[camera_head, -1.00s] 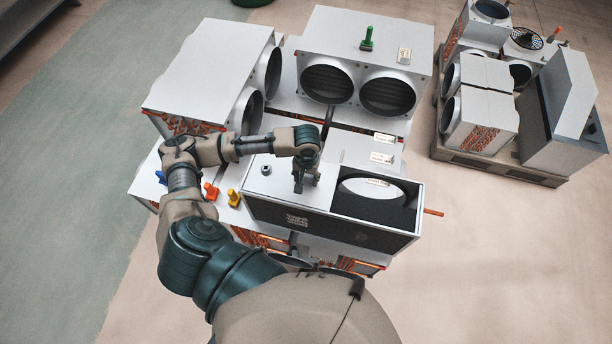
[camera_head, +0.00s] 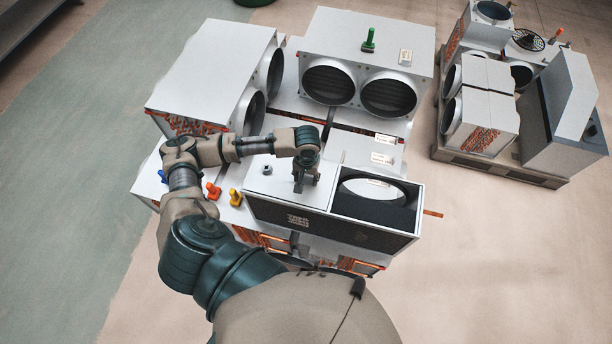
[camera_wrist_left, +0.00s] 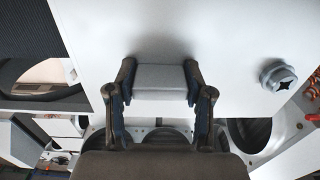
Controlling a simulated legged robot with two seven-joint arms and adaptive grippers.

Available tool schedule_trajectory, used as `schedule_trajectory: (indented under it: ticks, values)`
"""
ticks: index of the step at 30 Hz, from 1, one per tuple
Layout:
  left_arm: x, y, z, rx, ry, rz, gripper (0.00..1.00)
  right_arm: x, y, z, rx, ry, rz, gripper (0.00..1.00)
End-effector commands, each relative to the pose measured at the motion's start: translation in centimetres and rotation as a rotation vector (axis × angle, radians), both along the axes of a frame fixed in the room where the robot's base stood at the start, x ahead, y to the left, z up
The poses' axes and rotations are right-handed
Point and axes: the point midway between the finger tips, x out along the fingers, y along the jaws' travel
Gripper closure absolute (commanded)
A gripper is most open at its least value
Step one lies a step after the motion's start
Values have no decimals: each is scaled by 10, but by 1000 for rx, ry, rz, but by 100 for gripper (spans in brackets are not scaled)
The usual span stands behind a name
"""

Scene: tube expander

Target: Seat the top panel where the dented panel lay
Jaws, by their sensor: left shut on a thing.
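A flat white top panel (camera_head: 272,180) covers the left part of a dark-sided case (camera_head: 317,223). The right part of the case is open and shows a round white opening (camera_head: 370,188). My left gripper (camera_head: 303,184) points down onto the panel near its right edge. In the left wrist view, my left gripper (camera_wrist_left: 160,88) is shut on a grey block-like handle (camera_wrist_left: 160,78) on the white panel (camera_wrist_left: 190,35). A round metal knob (camera_wrist_left: 277,76) stands on the panel. Whether the panel touches the rim all round cannot be told. My right gripper is not in view.
White units with round ducts (camera_head: 358,88) stand behind and at the left (camera_head: 212,72). Orange (camera_head: 213,190) and yellow (camera_head: 235,197) pegs stand left of the case. A loaded pallet (camera_head: 497,165) is at the right. Floor between is clear.

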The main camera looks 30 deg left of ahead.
Motion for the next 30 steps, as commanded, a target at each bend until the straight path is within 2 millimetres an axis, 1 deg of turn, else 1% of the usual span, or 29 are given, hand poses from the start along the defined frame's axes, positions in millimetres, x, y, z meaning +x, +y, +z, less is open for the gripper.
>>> schedule_trajectory:
  ticks: [17,29,30]
  values:
    - [0,0,-7,0,-2,0,100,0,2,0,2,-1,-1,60]
    - [0,0,-7,-1,-1,0,100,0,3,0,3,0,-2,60]
    - [0,0,-7,-1,0,0,41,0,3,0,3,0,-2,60]
